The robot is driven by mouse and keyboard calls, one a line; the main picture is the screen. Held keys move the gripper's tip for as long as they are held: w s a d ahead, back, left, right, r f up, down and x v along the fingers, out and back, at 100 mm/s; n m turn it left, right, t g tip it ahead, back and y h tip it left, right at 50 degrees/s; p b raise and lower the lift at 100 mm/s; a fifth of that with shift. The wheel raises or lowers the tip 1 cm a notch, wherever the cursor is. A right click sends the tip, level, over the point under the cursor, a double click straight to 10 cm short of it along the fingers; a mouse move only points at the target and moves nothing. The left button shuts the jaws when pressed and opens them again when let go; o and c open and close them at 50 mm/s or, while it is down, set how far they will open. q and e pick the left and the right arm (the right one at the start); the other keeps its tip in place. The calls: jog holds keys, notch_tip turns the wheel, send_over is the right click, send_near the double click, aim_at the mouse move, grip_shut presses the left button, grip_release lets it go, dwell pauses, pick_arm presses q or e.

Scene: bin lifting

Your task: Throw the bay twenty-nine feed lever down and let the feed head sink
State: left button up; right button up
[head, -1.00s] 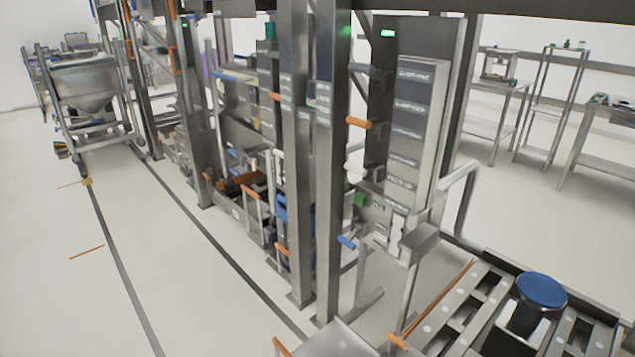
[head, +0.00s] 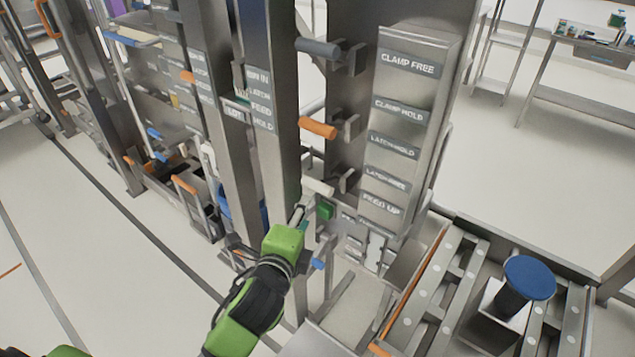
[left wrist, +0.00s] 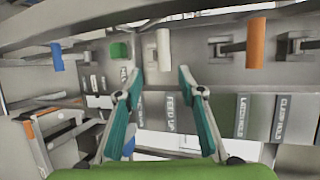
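The feed lever, with a white handle (head: 318,187), stands out from the bay post beside the FEED UP label (head: 380,204). In the left wrist view the white handle (left wrist: 163,50) lies just beyond the fingertips, roughly centred between them. My left gripper (head: 302,212) is just below and left of the handle in the head view. In the left wrist view the left gripper (left wrist: 161,82) has its teal fingers spread, with nothing between them. Contact with the handle cannot be made out. The feed head cannot be identified. My right gripper is not in view.
An orange-handled lever (head: 318,129) and a grey-handled lever (head: 318,48) sit above the white one. A green block (head: 325,208) and a blue handle (head: 318,264) are close by. A steel upright (head: 268,110) stands left. A roller frame with a blue-topped post (head: 530,277) is at right.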

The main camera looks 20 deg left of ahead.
aim_at(316, 189)
pick_arm(q)
jog(key=x, duration=0.9)
jog(key=p+x, duration=0.1)
jog(key=x, duration=0.3)
jog(key=shift+w+r, duration=0.25)
jog(key=shift+r, duration=0.1)
grip_shut()
